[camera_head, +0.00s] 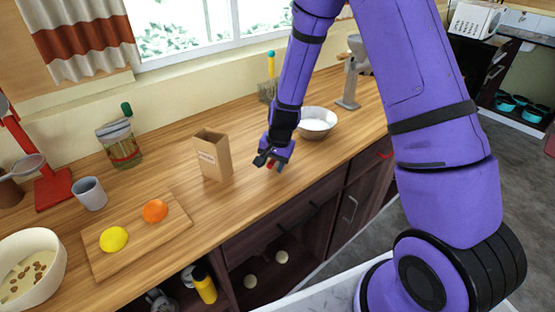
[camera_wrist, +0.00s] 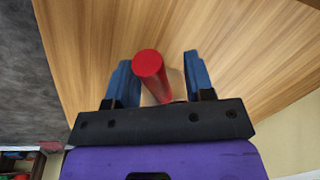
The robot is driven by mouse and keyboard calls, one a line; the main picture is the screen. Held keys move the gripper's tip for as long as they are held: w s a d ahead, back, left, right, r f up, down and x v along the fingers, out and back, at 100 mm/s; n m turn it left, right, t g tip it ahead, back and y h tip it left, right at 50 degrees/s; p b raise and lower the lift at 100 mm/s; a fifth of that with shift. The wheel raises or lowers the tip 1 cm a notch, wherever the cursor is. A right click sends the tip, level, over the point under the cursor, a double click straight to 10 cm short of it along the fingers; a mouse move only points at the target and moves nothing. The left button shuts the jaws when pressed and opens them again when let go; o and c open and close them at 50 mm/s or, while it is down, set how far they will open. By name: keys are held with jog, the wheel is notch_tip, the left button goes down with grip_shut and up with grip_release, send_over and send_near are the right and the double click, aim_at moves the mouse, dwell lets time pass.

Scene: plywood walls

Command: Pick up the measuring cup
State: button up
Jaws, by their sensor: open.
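My gripper (camera_head: 268,161) is low over the wooden counter, near its front edge, between the paper bag and the white bowl. In the wrist view my gripper (camera_wrist: 158,60) is open, with one blue finger on each side of a red round-ended thing (camera_wrist: 149,66). This red thing also shows just below the fingers in the head view (camera_head: 271,165). It may be the measuring cup, but its full shape is hidden. A gap shows between it and the right finger. A pale tan patch behind it is mostly hidden.
A brown paper bag (camera_head: 213,158) stands left of my gripper, and a white bowl (camera_head: 318,122) stands to the right. A cutting board (camera_head: 140,246) holds a lemon (camera_head: 114,239) and an orange (camera_head: 155,211). A grey cup (camera_head: 90,193) stands farther left. Bare counter lies around my gripper.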

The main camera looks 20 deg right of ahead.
jog(key=shift+w+a+f, duration=0.1)
jog(key=shift+f, duration=0.5)
jog(key=shift+c, duration=0.5)
grip_shut()
jog(key=shift+r, duration=0.15)
